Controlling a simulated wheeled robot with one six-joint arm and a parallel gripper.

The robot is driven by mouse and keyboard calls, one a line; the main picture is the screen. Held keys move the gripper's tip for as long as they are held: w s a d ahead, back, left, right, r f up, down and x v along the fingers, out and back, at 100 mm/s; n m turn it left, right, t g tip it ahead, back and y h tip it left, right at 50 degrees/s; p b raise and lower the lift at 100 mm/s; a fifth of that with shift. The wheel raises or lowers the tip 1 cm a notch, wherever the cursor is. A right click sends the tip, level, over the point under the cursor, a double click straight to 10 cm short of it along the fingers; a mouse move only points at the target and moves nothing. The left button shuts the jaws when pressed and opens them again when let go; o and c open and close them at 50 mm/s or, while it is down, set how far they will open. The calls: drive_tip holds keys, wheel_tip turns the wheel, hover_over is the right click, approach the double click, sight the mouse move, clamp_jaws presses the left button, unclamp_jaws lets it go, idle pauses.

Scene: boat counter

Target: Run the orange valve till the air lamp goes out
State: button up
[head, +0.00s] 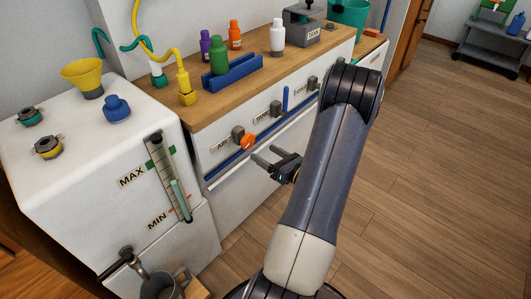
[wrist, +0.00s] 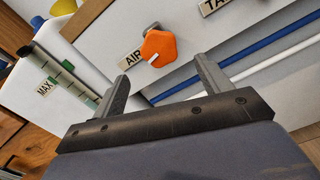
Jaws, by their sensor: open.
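The orange valve (head: 243,138) is a knob on the white counter front, beside a label reading AIR. In the wrist view the orange valve (wrist: 158,48) shows a white mark pointing to its lower left. My gripper (head: 264,154) is open and empty, a little below and to the right of the valve in the head view. In the wrist view my gripper (wrist: 162,85) has one finger on each side below the valve, apart from it. I cannot make out an air lamp in either view.
Further valves with labels, one with a blue handle (head: 285,98), sit right along the front. Blue and white pipes run below them. A white tank with a MAX/MIN gauge (head: 168,177) stands at left, a metal jug (head: 160,285) below it.

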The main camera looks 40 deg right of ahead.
sight(250, 142)
drive_tip(key=w+n+p, duration=0.2)
drive_tip(key=w, duration=0.1)
drive_tip(key=w+n+p, duration=0.4)
drive_tip(key=w, duration=0.1)
drive_tip(key=shift+w+a+r+p, duration=0.2)
drive_tip(key=shift+w+a+p, duration=0.05)
drive_tip(key=shift+w+p, duration=0.05)
idle(0.7)
drive_tip(key=c, duration=0.9)
drive_tip(key=shift+c, duration=0.2)
